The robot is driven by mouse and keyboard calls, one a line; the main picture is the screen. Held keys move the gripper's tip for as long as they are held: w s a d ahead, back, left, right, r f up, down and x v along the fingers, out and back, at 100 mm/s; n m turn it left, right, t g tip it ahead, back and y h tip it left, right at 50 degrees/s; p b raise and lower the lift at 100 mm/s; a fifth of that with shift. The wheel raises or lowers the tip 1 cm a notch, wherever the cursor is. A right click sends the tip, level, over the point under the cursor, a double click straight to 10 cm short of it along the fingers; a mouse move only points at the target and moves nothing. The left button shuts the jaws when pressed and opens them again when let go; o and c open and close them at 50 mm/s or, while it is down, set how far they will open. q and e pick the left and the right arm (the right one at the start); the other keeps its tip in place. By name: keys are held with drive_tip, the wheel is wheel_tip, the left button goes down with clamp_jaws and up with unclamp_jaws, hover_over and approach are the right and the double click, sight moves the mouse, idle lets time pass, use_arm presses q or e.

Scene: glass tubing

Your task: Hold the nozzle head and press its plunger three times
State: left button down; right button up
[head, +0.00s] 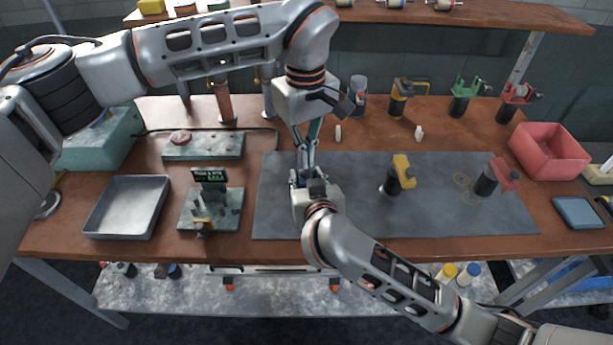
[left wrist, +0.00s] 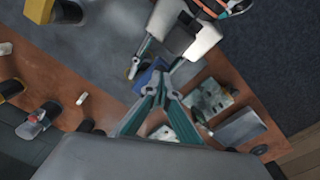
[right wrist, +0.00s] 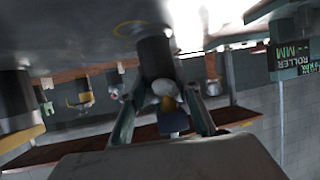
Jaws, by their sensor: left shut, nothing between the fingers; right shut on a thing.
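A nozzle head with a dark round body (right wrist: 157,58) and a blue top (right wrist: 173,123) is in my right gripper (right wrist: 160,88) in the right wrist view. The blue top also shows in the left wrist view (left wrist: 150,76). In the head view the grippers mostly hide it, over the left part of the grey mat (head: 280,212). My right gripper is shut on it. My left gripper (head: 306,160) is shut and empty, pointing down from above. Its tips are close to the blue top in the left wrist view (left wrist: 160,84); I cannot tell whether they touch.
A yellow-topped nozzle head (head: 402,172) and a red-topped one (head: 488,180) stand on the mat's right side. A green plate with a small display (head: 210,176) and a metal tray (head: 88,233) are at left. A red bin (head: 550,150) is at right. More coloured heads stand behind.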

use_arm(q)
drive_tip(key=shift+f, duration=1.3)
idle(0.4)
drive_tip(key=shift+r, duration=0.65)
drive_tip(key=shift+f, duration=0.6)
idle(0.7)
drive_tip(key=shift+r, duration=0.6)
drive_tip(key=shift+f, duration=0.8)
drive_tip(key=shift+r, duration=0.85)
idle(0.4)
